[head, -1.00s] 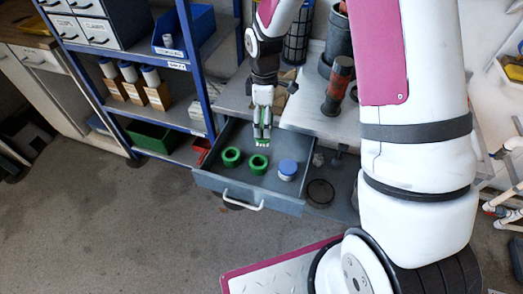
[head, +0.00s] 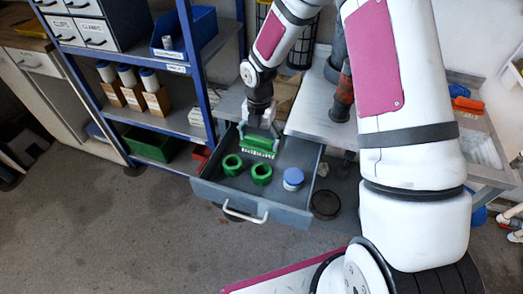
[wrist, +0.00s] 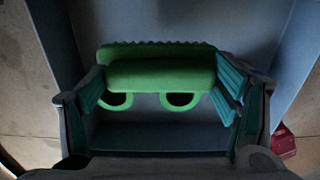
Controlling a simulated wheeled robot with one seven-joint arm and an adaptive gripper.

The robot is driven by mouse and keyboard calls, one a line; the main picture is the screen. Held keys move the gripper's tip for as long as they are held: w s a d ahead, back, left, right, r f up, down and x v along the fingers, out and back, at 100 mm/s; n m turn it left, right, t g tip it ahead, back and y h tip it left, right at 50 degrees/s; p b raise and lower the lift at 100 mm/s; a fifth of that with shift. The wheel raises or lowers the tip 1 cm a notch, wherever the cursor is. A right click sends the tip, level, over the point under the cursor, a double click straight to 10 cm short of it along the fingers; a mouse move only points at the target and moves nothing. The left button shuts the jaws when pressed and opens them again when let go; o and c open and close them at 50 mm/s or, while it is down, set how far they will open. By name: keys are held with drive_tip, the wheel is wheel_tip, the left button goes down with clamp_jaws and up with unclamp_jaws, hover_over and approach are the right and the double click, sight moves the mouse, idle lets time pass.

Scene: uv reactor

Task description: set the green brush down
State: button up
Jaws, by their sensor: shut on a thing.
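The green brush (head: 259,146) has white bristles along its lower edge in the head view. My gripper (head: 260,138) is shut on it, over the rear part of the open grey drawer (head: 270,207). In the wrist view the brush (wrist: 160,68) lies crosswise between the two fingers of my gripper (wrist: 162,90). Whether the bristles touch the drawer floor I cannot tell.
Two green rings (head: 232,165) (head: 261,174) and a blue-lidded jar (head: 293,179) stand in the drawer, in front of the brush. The blue shelf post (head: 189,80) is close on the left. A grey worktop (head: 318,113) lies behind on the right.

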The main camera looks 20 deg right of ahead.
sight(259, 149)
drive_tip(key=shift+f, duration=2.5)
drive_tip(key=shift+f, duration=0.15)
drive_tip(key=o, duration=1.2)
